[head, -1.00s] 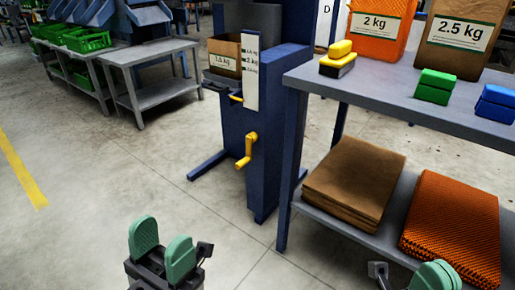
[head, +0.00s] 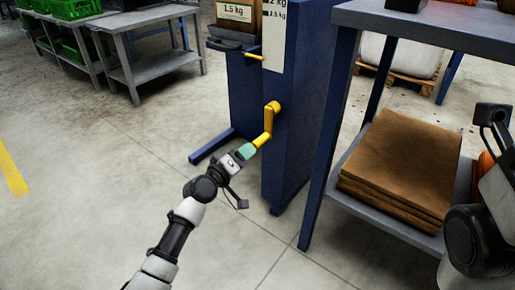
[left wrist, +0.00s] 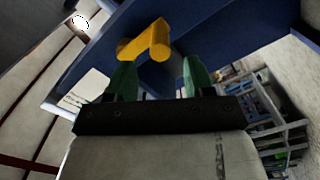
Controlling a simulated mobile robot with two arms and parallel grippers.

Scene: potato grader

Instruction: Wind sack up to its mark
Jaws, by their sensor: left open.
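The yellow crank (head: 270,122) sits on the side of the blue column (head: 291,150), its handle hanging down. My left gripper (head: 250,150) is at the handle's lower end. In the left wrist view my left gripper (left wrist: 158,72) has its two green fingers apart, with the crank (left wrist: 146,42) at and between the fingertips; contact is unclear. The brown sack (head: 236,12), labelled 1.5 kg, stands on its dark platform (head: 232,43), top cut off. The white mark scale (head: 274,40) is beside it, with a yellow pointer (head: 253,57) below. My right gripper's fingers are out of view.
A grey shelf table (head: 430,22) stands close on the right, with stacked brown sacks (head: 400,165) on its lower shelf. My right arm is in front of it. Grey benches (head: 150,65) with green crates (head: 72,8) stand back left. The floor at left is clear.

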